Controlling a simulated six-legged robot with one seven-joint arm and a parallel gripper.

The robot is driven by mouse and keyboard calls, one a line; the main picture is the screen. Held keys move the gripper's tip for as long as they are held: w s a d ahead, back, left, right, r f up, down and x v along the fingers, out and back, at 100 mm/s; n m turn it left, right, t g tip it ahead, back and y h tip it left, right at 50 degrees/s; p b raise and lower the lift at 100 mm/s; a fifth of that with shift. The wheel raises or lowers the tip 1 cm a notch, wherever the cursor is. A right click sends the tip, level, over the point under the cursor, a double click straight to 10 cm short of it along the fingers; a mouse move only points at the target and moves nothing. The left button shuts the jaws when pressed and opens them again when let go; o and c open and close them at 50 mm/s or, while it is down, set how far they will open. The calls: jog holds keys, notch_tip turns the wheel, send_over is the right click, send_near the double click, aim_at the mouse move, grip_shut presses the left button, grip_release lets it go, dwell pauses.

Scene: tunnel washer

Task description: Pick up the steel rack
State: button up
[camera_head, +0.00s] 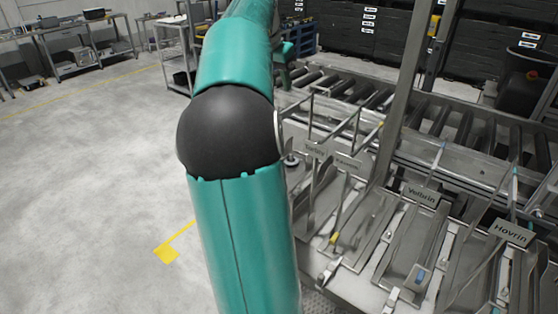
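Several grey steel rack-like frames stand side by side on the metal bench at the right. One bears the label "Velbrin" (421,194) and another the label "Hovrin" (510,232). Two more labels behind them are too small to read surely. I cannot tell which of these frames is the steel rack. My teal arm with its black joint rises through the middle of the view and covers the bench's left end. My gripper cannot be made out; the far end of the arm runs up out of the top edge.
A roller conveyor (440,121) runs behind the bench. A steel post (405,85) stands between the racks and conveyor. Dark crates (367,35) are stacked at the back. Workbenches (82,40) stand far left. The concrete floor (90,190) at the left is clear, with yellow markings.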

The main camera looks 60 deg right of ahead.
aim_at(290, 107)
jog(key=shift+s+d+f, duration=0.15)
jog(key=shift+d, duration=0.25)
jog(key=shift+s+f, duration=0.25)
jog(key=shift+f, duration=0.05)
jog(key=x, duration=0.7)
jog(key=shift+w+d+f, duration=0.1)
jog(key=shift+d+f, duration=0.1)
jog(key=shift+f, duration=0.05)
jog(key=x, duration=0.5)
jog(key=shift+c, duration=0.4)
grip_shut()
